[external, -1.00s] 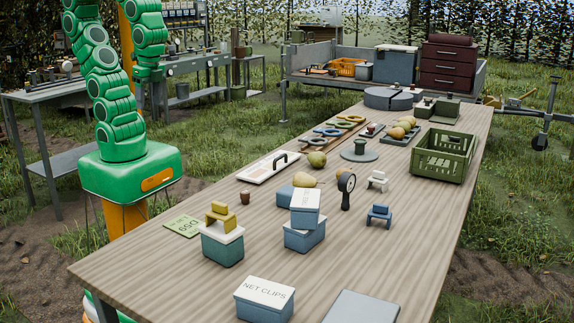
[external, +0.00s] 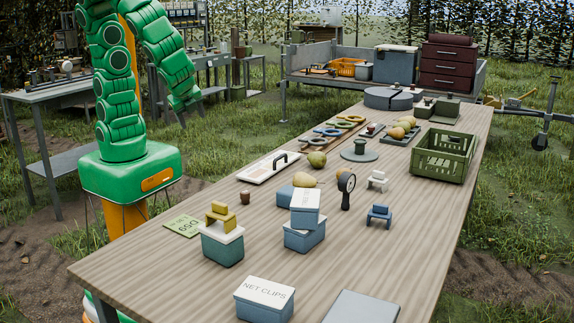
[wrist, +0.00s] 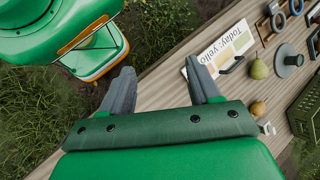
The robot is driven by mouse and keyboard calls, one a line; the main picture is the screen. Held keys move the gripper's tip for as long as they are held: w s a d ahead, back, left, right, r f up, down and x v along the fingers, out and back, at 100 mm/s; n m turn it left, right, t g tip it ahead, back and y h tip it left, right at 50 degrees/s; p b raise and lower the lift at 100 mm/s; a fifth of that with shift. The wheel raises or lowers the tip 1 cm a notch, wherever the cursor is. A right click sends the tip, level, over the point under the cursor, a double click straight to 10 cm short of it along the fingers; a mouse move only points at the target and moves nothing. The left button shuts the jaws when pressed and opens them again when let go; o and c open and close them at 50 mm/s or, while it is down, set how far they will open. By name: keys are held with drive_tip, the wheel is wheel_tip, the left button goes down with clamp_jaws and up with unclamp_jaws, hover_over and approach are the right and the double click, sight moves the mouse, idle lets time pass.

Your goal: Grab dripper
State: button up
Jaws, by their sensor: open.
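No thing is clearly recognisable as the dripper. Small candidates on the table are a brown cup-like piece (external: 245,197), a yellow stepped piece (external: 219,213) on a white-lidded box, a white stepped piece (external: 377,180) and a blue stepped piece (external: 379,215). My gripper (wrist: 160,75) is open and empty, its two grey fingers apart above the table's left edge. In the external view my gripper (external: 186,108) hangs left of the table, pointing down, above grass and far from these pieces.
The table (external: 200,265) holds lidded boxes, a dial gauge (external: 346,190), pears, a handled white board (external: 268,167) and a green crate (external: 444,155). In the wrist view the board (wrist: 222,50) lies right of the fingers.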

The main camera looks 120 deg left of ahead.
drive_tip(key=w+a+f+m+y, duration=0.1)
drive_tip(key=w+f+m+y, duration=0.25)
drive_tip(key=w, duration=0.25)
drive_tip(key=m+t+y, duration=0.3)
drive_tip(key=m+t, duration=0.5)
drive_tip(key=m, duration=0.6)
approach(241, 194)
drive_tip(key=x, duration=0.3)
drive_tip(key=shift+w+a+r, duration=0.1)
drive_tip(key=shift+w+a, duration=0.05)
drive_tip(key=shift+a, duration=0.3)
drive_tip(key=shift+f+x, duration=0.15)
drive_tip(key=shift+x, duration=1.8)
drive_tip(key=shift+f+x, duration=0.15)
drive_tip(key=shift+x, duration=1.8)
drive_tip(key=shift+d, duration=0.15)
drive_tip(key=shift+c, duration=0.4)
drive_tip(key=c, duration=0.9)
